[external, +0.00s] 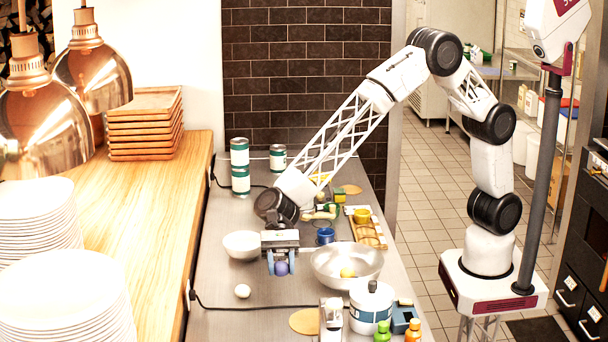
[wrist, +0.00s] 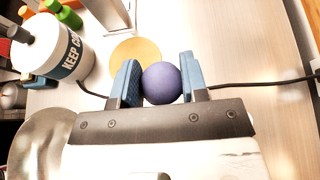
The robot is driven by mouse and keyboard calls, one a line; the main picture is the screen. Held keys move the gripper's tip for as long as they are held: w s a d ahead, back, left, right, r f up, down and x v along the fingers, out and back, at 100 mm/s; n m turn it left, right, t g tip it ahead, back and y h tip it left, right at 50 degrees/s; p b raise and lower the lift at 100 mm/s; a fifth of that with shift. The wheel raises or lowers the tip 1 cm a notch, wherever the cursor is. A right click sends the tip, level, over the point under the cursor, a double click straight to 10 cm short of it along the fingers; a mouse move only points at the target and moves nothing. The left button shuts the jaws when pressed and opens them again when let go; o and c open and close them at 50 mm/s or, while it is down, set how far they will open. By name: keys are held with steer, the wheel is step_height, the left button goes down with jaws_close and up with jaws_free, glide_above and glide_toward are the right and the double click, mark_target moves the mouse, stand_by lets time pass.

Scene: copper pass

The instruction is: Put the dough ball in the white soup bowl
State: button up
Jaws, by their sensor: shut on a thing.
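My gripper (external: 280,264) is shut on a purple ball (wrist: 161,84), held between its two blue fingers; the ball also shows in the external view (external: 282,269). The white soup bowl (external: 236,247) stands just left of my gripper. Its inside is partly visible and shows nothing in it. Neither the pale ball nor the white bowl is clearly seen in the wrist view.
A white pot (external: 370,309), small bottles and a tan disc (external: 305,321) are at the front. A black cable (external: 220,302) crosses the counter. Cans (external: 240,180) stand at the back.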

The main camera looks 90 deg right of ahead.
steer(key=shift+d+f+n+g+h, duration=0.2)
steer(key=shift+d+n+g+h, duration=0.2)
steer(key=shift+d, duration=0.35)
steer(key=d+f+n+g+h, duration=0.1)
steer(key=d+n+g+h, duration=0.1)
steer(key=d+n+h, duration=0.3)
step_height(320, 180, up, 5)
steer(key=n+t+h, duration=0.7)
steer(key=n+t, duration=0.1)
steer(key=n, duration=0.4)
glide_above(247, 241)
steer(key=a, duration=0.5)
steer(key=shift+d+r, duration=0.1)
steer(key=shift+f, duration=5.5)
